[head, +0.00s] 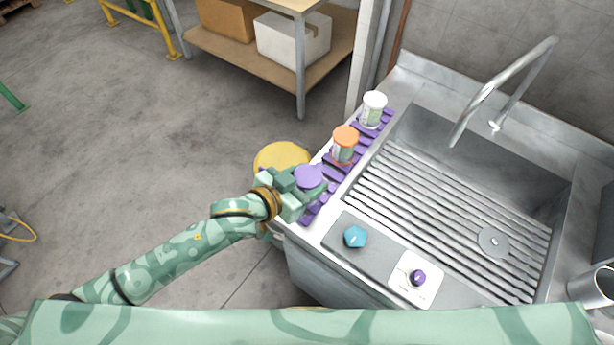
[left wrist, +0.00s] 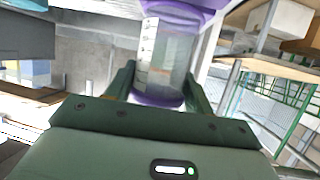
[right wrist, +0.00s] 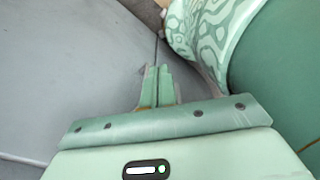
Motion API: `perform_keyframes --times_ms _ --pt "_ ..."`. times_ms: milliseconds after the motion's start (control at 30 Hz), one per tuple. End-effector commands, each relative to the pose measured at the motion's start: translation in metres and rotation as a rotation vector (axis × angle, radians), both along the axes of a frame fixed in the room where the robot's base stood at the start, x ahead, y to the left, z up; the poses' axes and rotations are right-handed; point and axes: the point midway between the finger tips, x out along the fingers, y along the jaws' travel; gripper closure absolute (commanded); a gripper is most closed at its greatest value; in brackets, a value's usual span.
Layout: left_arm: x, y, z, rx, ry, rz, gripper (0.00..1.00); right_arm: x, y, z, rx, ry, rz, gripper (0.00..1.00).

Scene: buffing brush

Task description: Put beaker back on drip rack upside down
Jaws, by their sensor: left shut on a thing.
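My left gripper (head: 300,188) is shut on a clear beaker with a purple end (head: 308,176). In the left wrist view the beaker (left wrist: 163,60) stands between the two fingers, with graduation marks on its wall and purple at both ends. In the head view its purple disc faces up, like the ends of the neighbouring beakers. It is over the near part of the purple drip rack (head: 313,212); I cannot tell whether it touches the rack. My right gripper (right wrist: 158,88) is shut and empty in the right wrist view.
A beaker with an orange end (head: 345,137) and one with a white end (head: 373,104) stand farther along the rack. The sink (head: 440,215) with its faucet (head: 500,90) lies to the right. A teal knob (head: 355,237) and purple knob (head: 418,277) are in front. A yellow round object (head: 282,156) is behind.

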Motion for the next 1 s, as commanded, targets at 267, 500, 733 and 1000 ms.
perform_keyframes --times_ms 267,500,733,1000 --pt "-0.0005 0.0002 0.0001 0.000 0.000 0.000 0.75 0.0002 0.0010 0.0021 0.001 -0.001 0.000 1.00" --pt "-0.0005 0.0002 -0.0009 0.000 0.000 0.000 0.75 0.0001 0.0009 0.0016 0.001 -0.001 0.000 1.00" --pt "-0.0005 0.0001 -0.0042 0.000 0.000 0.000 0.75 -0.0003 0.0009 0.0002 0.001 0.000 0.000 1.00" --pt "-0.0005 0.0001 -0.0085 0.000 -0.001 0.000 0.75 -0.0007 0.0007 -0.0015 0.001 0.001 0.000 1.00"
